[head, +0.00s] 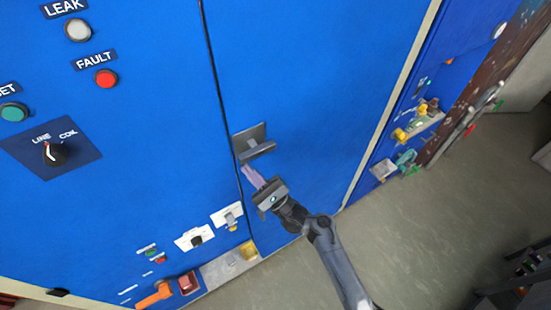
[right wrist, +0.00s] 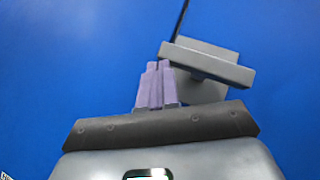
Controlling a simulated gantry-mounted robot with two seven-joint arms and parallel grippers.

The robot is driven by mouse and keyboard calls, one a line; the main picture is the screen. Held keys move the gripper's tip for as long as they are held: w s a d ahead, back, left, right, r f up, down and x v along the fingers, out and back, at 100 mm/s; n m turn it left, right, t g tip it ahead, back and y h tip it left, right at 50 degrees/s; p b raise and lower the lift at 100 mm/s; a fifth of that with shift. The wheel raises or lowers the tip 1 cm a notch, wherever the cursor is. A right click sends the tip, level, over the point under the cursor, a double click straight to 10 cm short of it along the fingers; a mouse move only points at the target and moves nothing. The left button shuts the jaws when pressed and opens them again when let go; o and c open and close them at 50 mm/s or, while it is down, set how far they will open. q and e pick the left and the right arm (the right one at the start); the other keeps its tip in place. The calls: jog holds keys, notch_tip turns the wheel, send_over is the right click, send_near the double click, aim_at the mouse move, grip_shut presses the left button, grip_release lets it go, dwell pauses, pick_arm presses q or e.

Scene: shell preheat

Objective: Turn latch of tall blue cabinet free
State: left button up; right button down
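The tall blue cabinet (head: 300,75) fills the middle of the head view. Its latch (head: 257,150) is a grey bar on a grey plate, beside the dark vertical door seam. In the right wrist view the latch (right wrist: 207,63) lies up and right of centre, its bar slightly tilted. My right gripper (head: 247,171) is just below the latch in the head view. Its purple fingers (right wrist: 157,72) are together with nothing seen between them, their tips close to the bar's left end. I cannot tell whether they touch it. My left gripper is not in view.
The left panel carries a red FAULT button (head: 106,79), a LEAK lamp (head: 78,30) and a rotary switch (head: 55,153). An orange handle (head: 155,295) sticks out at the lower left. Yellow and green fittings (head: 405,135) are at the right. Grey floor (head: 430,230) is open at lower right.

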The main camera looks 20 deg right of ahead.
jog(key=s+d+f+b, duration=0.2)
jog(key=s+f+b, duration=0.4)
jog(key=f, duration=0.5)
jog(key=shift+s, duration=0.4)
jog(key=shift+s+f, duration=0.1)
